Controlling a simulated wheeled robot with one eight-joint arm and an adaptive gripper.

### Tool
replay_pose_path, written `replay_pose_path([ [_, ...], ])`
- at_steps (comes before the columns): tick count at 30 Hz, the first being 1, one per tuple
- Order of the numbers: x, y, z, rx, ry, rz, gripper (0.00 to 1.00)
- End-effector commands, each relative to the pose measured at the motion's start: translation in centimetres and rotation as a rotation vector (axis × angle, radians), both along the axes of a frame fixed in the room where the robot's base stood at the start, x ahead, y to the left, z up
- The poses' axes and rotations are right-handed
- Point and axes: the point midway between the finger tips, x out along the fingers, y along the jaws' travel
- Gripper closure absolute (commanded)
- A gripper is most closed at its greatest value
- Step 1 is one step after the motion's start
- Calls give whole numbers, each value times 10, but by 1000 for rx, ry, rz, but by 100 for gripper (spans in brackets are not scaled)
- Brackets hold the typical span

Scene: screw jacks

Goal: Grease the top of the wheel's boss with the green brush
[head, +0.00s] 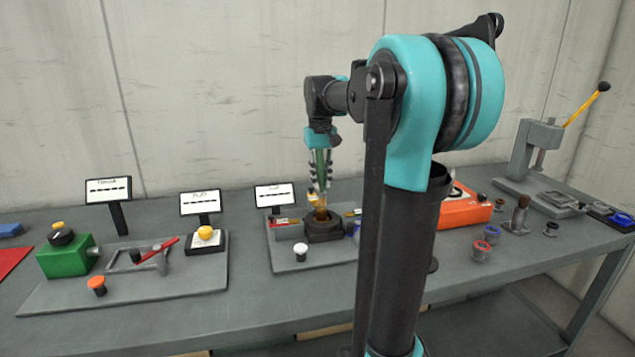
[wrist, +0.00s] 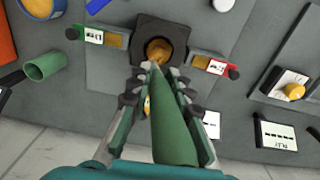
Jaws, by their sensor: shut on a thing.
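My gripper (head: 319,185) points down over the middle of the bench and is shut on the green brush (head: 320,163). In the wrist view the brush (wrist: 175,130) runs between the fingers of my gripper (wrist: 155,85) as a green taper. Its narrow end reaches the near edge of a round golden-brown part, which looks like the wheel's boss (wrist: 158,48). This part sits in a dark square block (wrist: 183,34); the block also shows in the head view (head: 325,234). I cannot tell whether the brush tip touches the boss. The bristles are not clear.
Two labelled side pieces, green-marked (wrist: 95,36) and red-marked (wrist: 216,66), flank the block. A white-capped button (head: 300,250) stands in front. A green tube (wrist: 45,65) is at left in the wrist view. Small sign panels (head: 274,195) stand behind. My arm hides part of the bench.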

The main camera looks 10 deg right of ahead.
Motion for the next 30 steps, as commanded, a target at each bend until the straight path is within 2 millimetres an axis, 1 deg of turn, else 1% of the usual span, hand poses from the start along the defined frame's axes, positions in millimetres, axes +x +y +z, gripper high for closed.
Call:
replay_pose_path([
  [3,0,-8,7,-1,1,-2,100],
  [6,-1,-11,10,-2,1,-2,100],
  [14,-1,-12,11,-2,2,-2,100],
  [17,-1,-9,14,-3,2,-1,100],
  [30,-3,15,46,-3,2,0,100],
])
